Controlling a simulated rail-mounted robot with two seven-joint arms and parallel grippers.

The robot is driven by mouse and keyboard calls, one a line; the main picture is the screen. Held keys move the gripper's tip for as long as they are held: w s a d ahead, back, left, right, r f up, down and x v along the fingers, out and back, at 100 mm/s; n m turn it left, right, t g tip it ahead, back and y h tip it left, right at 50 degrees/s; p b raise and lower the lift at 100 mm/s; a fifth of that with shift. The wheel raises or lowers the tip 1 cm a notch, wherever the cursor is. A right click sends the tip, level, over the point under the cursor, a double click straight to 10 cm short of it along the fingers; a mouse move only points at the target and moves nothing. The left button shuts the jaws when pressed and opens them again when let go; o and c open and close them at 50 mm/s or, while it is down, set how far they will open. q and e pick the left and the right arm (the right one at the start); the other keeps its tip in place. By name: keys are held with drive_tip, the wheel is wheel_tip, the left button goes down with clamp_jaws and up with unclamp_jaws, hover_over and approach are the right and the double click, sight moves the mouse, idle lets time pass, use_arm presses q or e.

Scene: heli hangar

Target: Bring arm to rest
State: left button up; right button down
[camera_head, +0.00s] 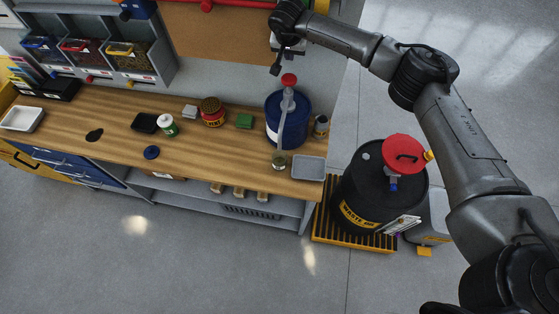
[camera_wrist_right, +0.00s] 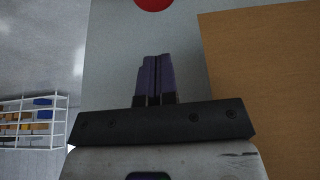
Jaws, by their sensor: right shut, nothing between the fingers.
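My right arm comes in from the right in the head view and reaches up across the picture to the back of the workbench (camera_head: 105,176). My right gripper (camera_head: 275,70) hangs at the top centre, in front of the back panel and above the blue drum with a pump (camera_head: 288,118). In the right wrist view the right gripper's fingers (camera_wrist_right: 154,78) are together with nothing between them. My left gripper is not in either view.
A black waste oil drum (camera_head: 355,190) with a red funnel (camera_head: 403,152) stands on a yellow-edged pallet below my arm. The floor in front is clear.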

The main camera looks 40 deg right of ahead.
idle(0.3)
